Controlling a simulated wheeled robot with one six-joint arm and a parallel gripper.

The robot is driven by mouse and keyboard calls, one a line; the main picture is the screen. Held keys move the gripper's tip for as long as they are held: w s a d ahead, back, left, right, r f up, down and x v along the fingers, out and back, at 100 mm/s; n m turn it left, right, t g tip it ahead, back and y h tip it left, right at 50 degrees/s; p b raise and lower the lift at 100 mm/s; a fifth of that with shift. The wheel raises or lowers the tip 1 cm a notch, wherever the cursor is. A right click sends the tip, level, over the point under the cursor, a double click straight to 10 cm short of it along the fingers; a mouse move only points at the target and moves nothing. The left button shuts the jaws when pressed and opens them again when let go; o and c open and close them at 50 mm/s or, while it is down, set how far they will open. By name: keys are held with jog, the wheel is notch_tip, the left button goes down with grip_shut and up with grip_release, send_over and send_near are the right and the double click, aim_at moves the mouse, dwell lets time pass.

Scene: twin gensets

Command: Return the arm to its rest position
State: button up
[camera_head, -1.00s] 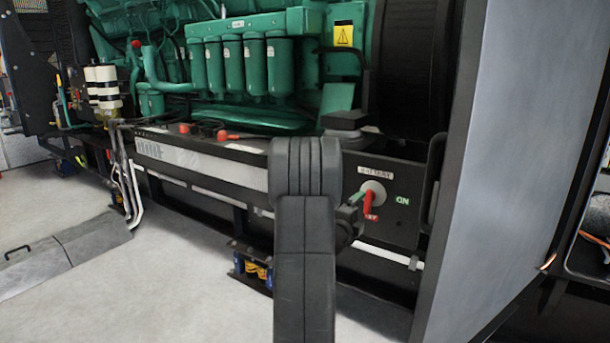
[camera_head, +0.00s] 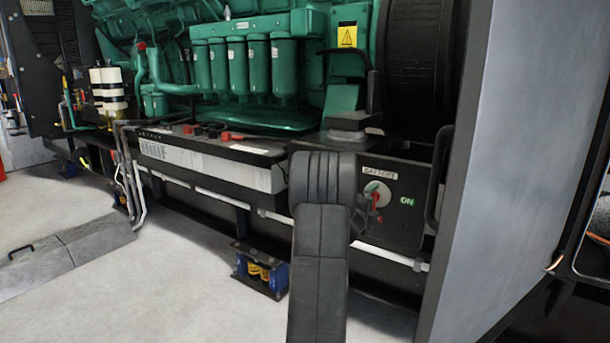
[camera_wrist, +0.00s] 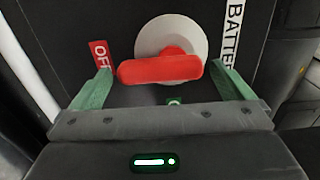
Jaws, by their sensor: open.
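The battery switch is a round pale disc (camera_head: 377,191) with a red handle on a dark panel under the green engine. In the wrist view the red handle (camera_wrist: 160,69) lies across the disc (camera_wrist: 194,41), its long end towards the red OFF label (camera_wrist: 101,54). My gripper (camera_wrist: 163,72) is open, with one green finger either side of the handle in the picture. Nothing is held. Whether a finger touches the handle cannot be told. In the head view my dark arm stands in front of the panel, left of the switch, and my fingers cannot be made out.
A green ON label (camera_head: 407,201) is right of the switch. A grey enclosure panel (camera_head: 510,170) stands close on the right. A black grab handle (camera_head: 438,175) and a white pipe (camera_head: 390,255) are near my arm. Open floor (camera_head: 170,270) lies to the left.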

jog(key=p+v, duration=0.3)
jog(key=v, duration=1.1)
jog(key=w+d+n+b, duration=0.1)
jog(key=w+d+n, duration=0.1)
jog(key=w+n, duration=0.1)
jog(key=w+d+n, duration=0.3)
jog(key=w, duration=0.1)
jog(key=w+d+n+b, duration=0.1)
jog(key=w+d+n, duration=0.2)
jog(key=w, duration=0.1)
jog(key=shift+w+d+r+b, duration=0.1)
jog(key=shift+d+r+b, duration=0.2)
jog(key=shift+r, duration=0.1)
jog(key=n, duration=0.2)
jog(key=n+p, duration=0.1)
jog(key=n, duration=0.1)
jog(key=shift+r+n+p, duration=0.3)
jog(key=shift+r+n, duration=0.1)
jog(key=shift+r+n+p, duration=0.15)
jog(key=shift+n+p, duration=0.6)
jog(key=shift+n, duration=1.25)
